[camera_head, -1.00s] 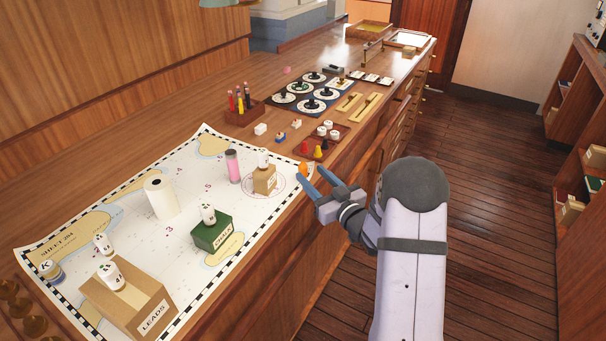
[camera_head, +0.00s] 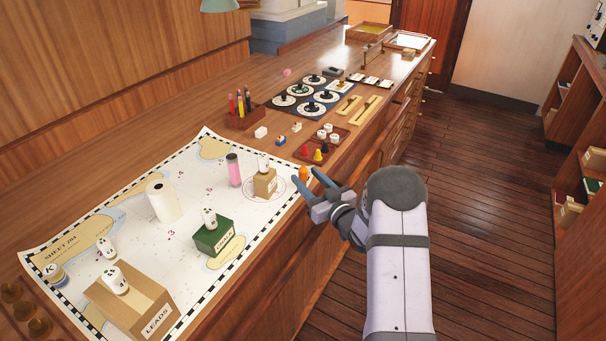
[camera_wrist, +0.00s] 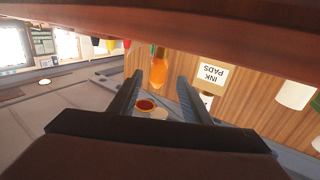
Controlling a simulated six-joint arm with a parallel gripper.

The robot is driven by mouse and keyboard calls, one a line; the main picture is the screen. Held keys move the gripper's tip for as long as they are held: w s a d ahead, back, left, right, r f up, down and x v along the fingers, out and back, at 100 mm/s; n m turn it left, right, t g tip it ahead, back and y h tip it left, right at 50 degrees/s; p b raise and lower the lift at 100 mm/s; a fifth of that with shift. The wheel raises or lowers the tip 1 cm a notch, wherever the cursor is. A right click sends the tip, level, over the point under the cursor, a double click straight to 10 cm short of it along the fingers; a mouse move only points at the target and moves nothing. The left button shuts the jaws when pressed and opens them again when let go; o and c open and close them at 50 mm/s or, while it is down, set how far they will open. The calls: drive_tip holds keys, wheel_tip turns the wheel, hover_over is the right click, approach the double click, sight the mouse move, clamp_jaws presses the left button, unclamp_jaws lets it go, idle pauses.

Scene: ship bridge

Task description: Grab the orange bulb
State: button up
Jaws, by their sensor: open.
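The orange bulb (camera_head: 303,172) is at the front edge of the wooden counter, to the right of the chart. My gripper (camera_head: 306,178) is open, with its two blue-grey fingers pointing at the bulb. In the wrist view the orange bulb (camera_wrist: 159,70) shows between the fingertips, its narrow neck toward the top of the picture. My gripper's dark fingers (camera_wrist: 159,80) stand on both sides of it with space between. Whether either finger touches the bulb I cannot tell.
A tan box (camera_head: 264,184) with a white-capped item on top stands left of the bulb. The counter's front edge (camera_head: 290,240) is close to my gripper.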

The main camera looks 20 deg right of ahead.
sight(306, 174)
drive_tip(key=shift+p+x, duration=0.65)
drive_tip(key=shift+x, duration=1.2)
drive_tip(key=shift+d, duration=0.15)
clamp_jaws()
drive_tip(key=shift+r+b, duration=1.3)
drive_tip(key=shift+r, duration=3.7)
